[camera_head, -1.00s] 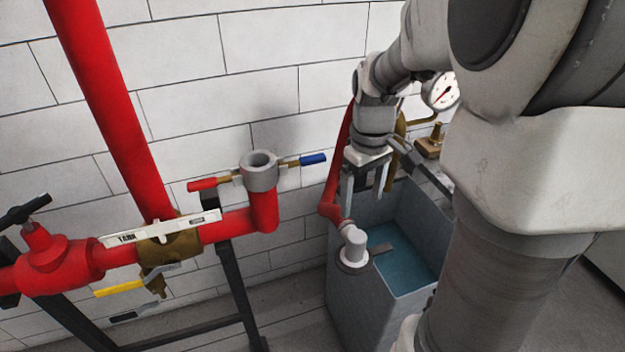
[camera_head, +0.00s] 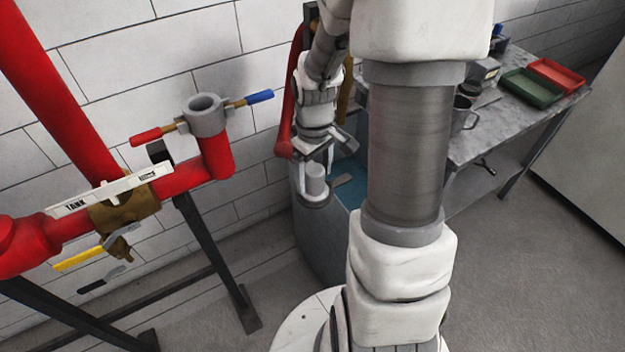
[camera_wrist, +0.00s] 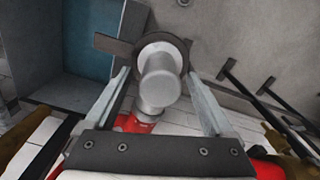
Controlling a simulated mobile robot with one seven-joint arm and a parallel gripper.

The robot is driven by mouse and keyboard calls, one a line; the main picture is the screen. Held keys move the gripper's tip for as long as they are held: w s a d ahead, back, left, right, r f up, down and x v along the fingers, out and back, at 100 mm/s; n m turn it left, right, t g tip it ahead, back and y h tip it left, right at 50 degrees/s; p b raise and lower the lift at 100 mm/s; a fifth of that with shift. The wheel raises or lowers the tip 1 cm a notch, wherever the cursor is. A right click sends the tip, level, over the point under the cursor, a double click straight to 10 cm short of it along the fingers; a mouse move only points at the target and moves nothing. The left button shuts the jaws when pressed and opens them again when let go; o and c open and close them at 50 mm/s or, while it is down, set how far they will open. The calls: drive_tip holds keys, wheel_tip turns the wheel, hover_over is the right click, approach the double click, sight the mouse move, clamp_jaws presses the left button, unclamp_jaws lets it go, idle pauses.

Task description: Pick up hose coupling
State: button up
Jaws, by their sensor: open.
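The hose coupling (camera_head: 316,186) is a light grey cylinder with a wider flange at its base, beside the rim of a grey tank with blue water. In the wrist view the coupling (camera_wrist: 158,82) lies between the two open fingers of my gripper (camera_wrist: 160,95), with a visible gap on each side. In the head view my gripper (camera_head: 316,168) is above the coupling, pointing down, its fingers on either side of the coupling's top. A red hose or pipe end (camera_wrist: 133,124) shows under the coupling in the wrist view. The lower part of the coupling is partly hidden.
The grey tank (camera_head: 318,235) stands by the white brick wall. A red pipe with a grey fitting (camera_head: 204,115) and blue and red levers is at left. A workbench (camera_head: 490,125) with a mug (camera_head: 463,115), a green tray (camera_head: 531,87) and a red tray (camera_head: 556,73) is at right.

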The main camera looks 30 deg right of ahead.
clamp_jaws()
idle(0.4)
drive_tip(key=shift+r, duration=0.2)
drive_tip(key=shift+w+r, duration=0.1)
drive_tip(key=shift+r, duration=0.2)
wheel_tip(320, 180, up, 4)
drive_tip(key=shift+f, duration=0.25)
drive_tip(key=s+d+r+p, duration=0.5)
drive_tip(key=s+r, duration=0.5)
drive_tip(key=r, duration=0.2)
drive_tip(key=shift+d+r+p, duration=0.35)
drive_tip(key=shift+d, duration=0.3)
